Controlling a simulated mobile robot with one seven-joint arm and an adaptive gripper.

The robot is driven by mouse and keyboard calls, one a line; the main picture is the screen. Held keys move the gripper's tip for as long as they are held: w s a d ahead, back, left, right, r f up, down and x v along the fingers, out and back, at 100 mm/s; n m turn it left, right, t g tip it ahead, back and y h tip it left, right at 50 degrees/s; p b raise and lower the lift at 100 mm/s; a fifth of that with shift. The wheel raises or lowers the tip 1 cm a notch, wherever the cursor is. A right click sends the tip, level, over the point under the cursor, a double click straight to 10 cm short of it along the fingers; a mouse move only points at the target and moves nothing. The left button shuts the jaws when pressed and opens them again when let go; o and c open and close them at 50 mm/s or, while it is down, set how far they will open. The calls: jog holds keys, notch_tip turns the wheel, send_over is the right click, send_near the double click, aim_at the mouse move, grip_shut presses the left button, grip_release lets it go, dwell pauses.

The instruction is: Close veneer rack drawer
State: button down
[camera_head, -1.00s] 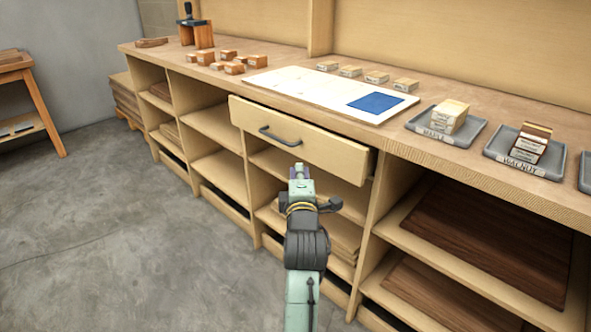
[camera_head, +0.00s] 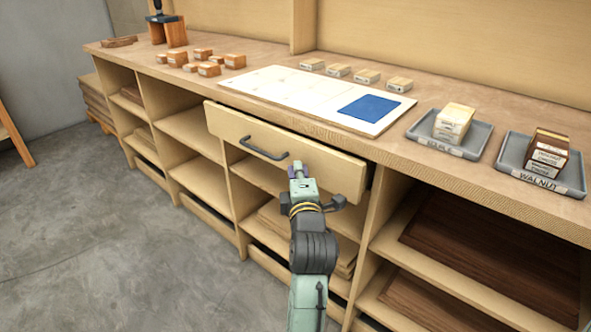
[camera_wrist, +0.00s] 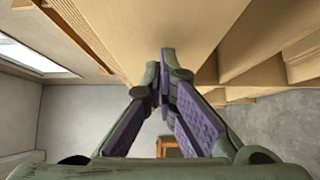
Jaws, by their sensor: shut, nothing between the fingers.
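The veneer rack drawer (camera_head: 318,166) is a pale wooden drawer under the bench top, and it stands partly pulled out. Its dark bar handle (camera_head: 263,149) is on the front face. My gripper (camera_head: 297,168) is in front of the drawer face, right of the handle and apart from it. In the wrist view, my gripper (camera_wrist: 165,55) has its purple-padded fingers meeting at the tips with nothing between them. A pale wooden surface lies just above the fingertips there; I cannot tell whether they touch it.
The bench top (camera_head: 440,163) holds a white board (camera_head: 290,88) with a blue square, small wood blocks, a grey tray (camera_head: 477,137) and a WALNUT tray (camera_head: 573,178). Open shelves (camera_head: 200,172) with boards flank the drawer. The grey floor (camera_head: 110,240) at left is clear.

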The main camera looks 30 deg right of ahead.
aim_at(313, 165)
jog(key=d, duration=0.1)
jog(key=w+d+b, duration=0.1)
jog(key=d, duration=0.2)
jog(key=shift+w+d+b, duration=0.3)
jog(key=shift+w+d, duration=0.05)
jog(key=shift+d, duration=0.05)
jog(key=shift+d+r, duration=0.15)
